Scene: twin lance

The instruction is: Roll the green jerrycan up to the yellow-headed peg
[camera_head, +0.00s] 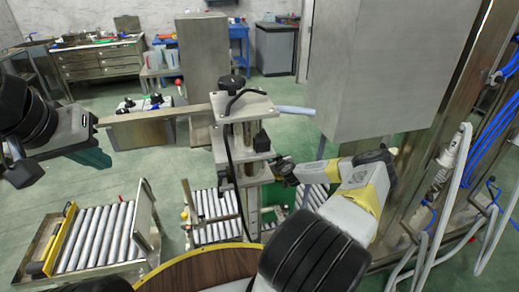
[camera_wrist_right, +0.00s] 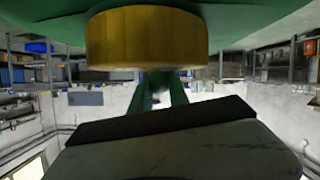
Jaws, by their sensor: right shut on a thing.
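The green jerrycan (camera_head: 277,194) shows only in part on the roller track (camera_head: 213,206), behind the metal column. In the right wrist view a green body (camera_wrist_right: 250,25) with a yellow-brown cap (camera_wrist_right: 145,38) fills the top. My right gripper (camera_head: 287,172) is at the jerrycan's top, shut on it; its fingertips are hard to make out. A small yellow-headed peg (camera_head: 184,215) stands at the track's left side, left of the jerrycan and apart from it. My left gripper (camera_head: 95,157) is at the far left, away from the jerrycan; its finger gap is unclear.
The metal column (camera_head: 243,130) with clamps and a cable stands in front of the track. A red-headed peg (camera_head: 184,228) is close to the yellow one. A separate roller conveyor (camera_head: 95,235) stands at left. A large grey box (camera_head: 365,70) hangs above the right arm.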

